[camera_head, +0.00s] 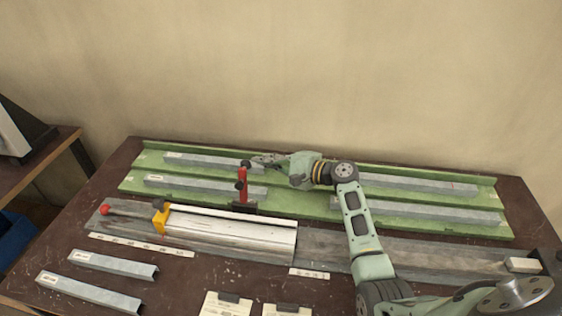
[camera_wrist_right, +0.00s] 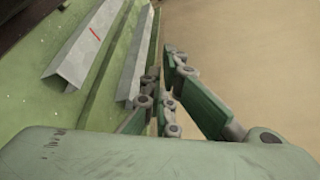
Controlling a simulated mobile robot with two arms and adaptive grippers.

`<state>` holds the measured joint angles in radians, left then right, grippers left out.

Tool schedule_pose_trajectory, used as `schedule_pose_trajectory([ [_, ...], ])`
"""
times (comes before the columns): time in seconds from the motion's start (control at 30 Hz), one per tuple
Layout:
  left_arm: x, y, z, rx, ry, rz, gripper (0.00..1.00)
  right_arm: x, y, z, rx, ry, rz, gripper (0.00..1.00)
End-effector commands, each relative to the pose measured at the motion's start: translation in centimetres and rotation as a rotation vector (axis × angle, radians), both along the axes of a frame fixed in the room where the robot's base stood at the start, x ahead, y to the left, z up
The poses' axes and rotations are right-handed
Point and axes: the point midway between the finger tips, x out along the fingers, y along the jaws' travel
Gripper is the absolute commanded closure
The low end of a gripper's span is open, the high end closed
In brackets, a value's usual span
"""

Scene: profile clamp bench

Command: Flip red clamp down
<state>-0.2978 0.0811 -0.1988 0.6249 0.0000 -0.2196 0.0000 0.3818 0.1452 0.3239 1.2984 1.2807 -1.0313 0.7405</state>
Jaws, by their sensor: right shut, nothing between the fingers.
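The red clamp (camera_head: 242,184) stands upright on a dark base, just behind the silver profile fixture in the head view. My right gripper (camera_head: 257,161) is beside and slightly behind the top of the clamp, with its fingers shut and empty. I cannot tell whether a finger touches the clamp. In the right wrist view the fingers (camera_wrist_right: 170,95) are close together above the green board, and the clamp does not show there. My left gripper is not in view.
Grey metal profiles (camera_head: 205,187) lie on the green board (camera_head: 320,208). A red-knobbed pusher (camera_head: 104,209) and yellow block (camera_head: 161,216) sit at the fixture's left. Loose profiles (camera_head: 112,264) and two clipboards (camera_head: 228,303) lie in front. A wall rises behind the bench.

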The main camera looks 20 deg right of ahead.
Motion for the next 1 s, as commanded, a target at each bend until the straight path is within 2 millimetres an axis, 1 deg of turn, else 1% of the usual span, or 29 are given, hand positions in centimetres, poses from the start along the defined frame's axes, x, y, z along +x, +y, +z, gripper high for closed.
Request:
schedule_pose_trajectory([
  [0.03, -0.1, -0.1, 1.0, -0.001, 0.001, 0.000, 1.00, -0.3, 0.5, 0.7, 0.002, 0.001, 0.001, 1.00],
  [0.1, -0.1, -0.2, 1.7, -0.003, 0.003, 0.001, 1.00, -1.1, 1.0, 1.2, 0.000, 0.000, 0.000, 1.00],
  [0.3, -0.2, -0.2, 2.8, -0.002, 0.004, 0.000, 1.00, -2.5, 1.9, 1.9, 0.002, 0.001, 0.000, 1.00],
  [0.8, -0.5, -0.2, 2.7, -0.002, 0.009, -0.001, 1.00, -2.8, 2.2, 1.9, 0.000, -0.001, 0.000, 1.00],
  [1.0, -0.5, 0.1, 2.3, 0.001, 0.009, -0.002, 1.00, -2.9, 3.3, 2.1, -0.022, -0.035, 0.002, 1.00],
])
